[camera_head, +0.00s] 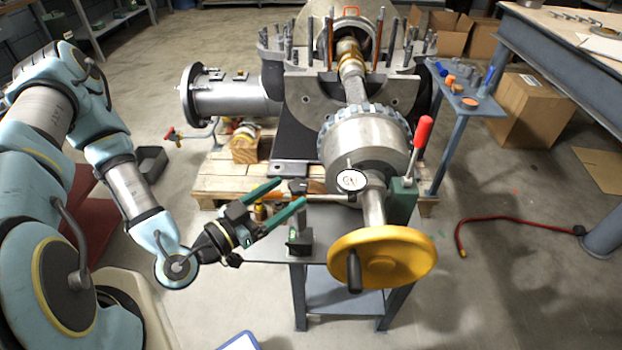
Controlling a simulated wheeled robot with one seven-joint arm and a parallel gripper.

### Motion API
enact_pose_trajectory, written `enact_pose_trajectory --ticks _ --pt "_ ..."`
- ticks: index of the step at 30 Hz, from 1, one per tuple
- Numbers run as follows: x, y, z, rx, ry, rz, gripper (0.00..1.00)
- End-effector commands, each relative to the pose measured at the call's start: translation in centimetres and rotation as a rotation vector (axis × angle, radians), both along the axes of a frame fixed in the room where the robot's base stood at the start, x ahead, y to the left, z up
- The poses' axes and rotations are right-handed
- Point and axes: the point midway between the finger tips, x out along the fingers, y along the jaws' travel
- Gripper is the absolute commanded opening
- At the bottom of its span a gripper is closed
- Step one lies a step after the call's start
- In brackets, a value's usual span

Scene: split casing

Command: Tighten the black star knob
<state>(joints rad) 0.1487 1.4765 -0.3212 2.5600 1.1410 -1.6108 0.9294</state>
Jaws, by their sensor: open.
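A small black part (298,187), which looks like the star knob, sits on the gauge stand at the left end of a thin horizontal rod. Its star shape is too small to make out. The rod runs right to a round white dial gauge (351,180) in front of the grey drum. The stand's base (299,242) rests on a small grey table. My gripper (292,193) has two green fingers spread apart and reaches in from the left. Its fingertips are close around the black part in the picture; I cannot tell whether they touch it. The gripper appears empty.
A yellow handwheel (382,257) with a black handle stands to the right, below a red-tipped lever (421,135). The split casing (350,95) with upright studs is behind on a pallet. A red hose (510,222) lies on the floor at right.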

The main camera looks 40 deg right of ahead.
Motion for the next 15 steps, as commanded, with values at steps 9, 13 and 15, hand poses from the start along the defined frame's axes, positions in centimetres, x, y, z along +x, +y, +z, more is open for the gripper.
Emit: enact_pose_trajectory --ticks 9,13,15 --pt "0.6 -5.7 0.2 0.0 -0.002 -0.002 0.8" --pt "0.8 -7.1 0.1 0.001 0.0 -0.001 0.8" --pt "0.9 -7.6 0.0 0.002 -0.001 -0.001 0.8"
